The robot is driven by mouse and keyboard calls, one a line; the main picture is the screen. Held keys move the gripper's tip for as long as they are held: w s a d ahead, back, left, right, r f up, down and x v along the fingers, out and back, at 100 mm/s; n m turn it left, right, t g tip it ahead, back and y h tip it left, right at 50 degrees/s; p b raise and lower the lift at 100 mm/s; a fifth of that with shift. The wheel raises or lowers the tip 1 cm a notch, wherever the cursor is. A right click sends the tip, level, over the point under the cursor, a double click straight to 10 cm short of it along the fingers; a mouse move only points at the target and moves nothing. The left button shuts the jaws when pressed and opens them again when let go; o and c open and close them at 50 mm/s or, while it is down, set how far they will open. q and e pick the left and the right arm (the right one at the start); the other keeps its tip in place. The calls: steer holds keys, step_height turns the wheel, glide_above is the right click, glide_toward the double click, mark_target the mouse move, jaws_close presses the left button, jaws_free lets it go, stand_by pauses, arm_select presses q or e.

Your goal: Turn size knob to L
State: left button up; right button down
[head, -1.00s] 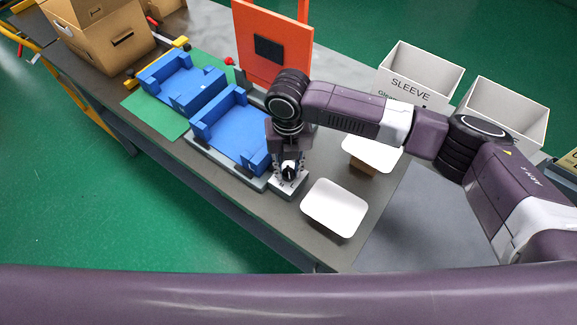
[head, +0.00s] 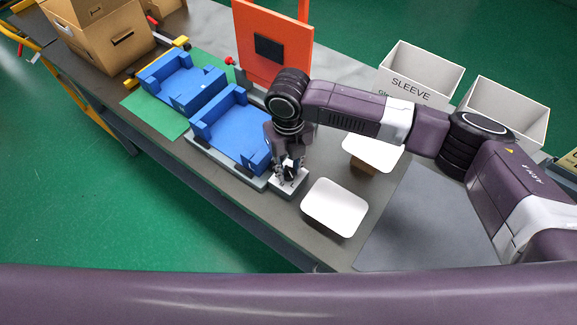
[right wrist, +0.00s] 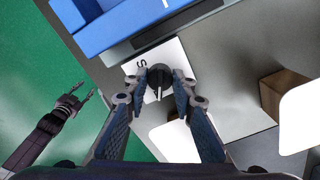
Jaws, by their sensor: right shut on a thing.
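The size knob (right wrist: 158,78) is black with a white pointer line and sits on a small pale box (head: 287,184) at the near edge of the bench. In the right wrist view the pointer line runs toward the bottom of the picture; a letter S shows at the knob's left. Small letters show on the box's front in the head view. My right gripper (head: 289,172) points down and is shut on the knob, one finger on each side. My left gripper (right wrist: 87,92) shows only in the right wrist view, off at the left over the green floor, fingers apart and empty.
Blue fixtures (head: 235,132) stand left of the knob box. A white-topped block (head: 335,205) is close on its right, another (head: 372,152) behind. An orange panel (head: 272,45) and a bin marked SLEEVE (head: 415,92) stand farther back.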

mark_target(288, 170)
steer(key=c, duration=1.6)
jaws_free()
step_height(288, 170, up, 12)
steer(key=shift+s, duration=0.1)
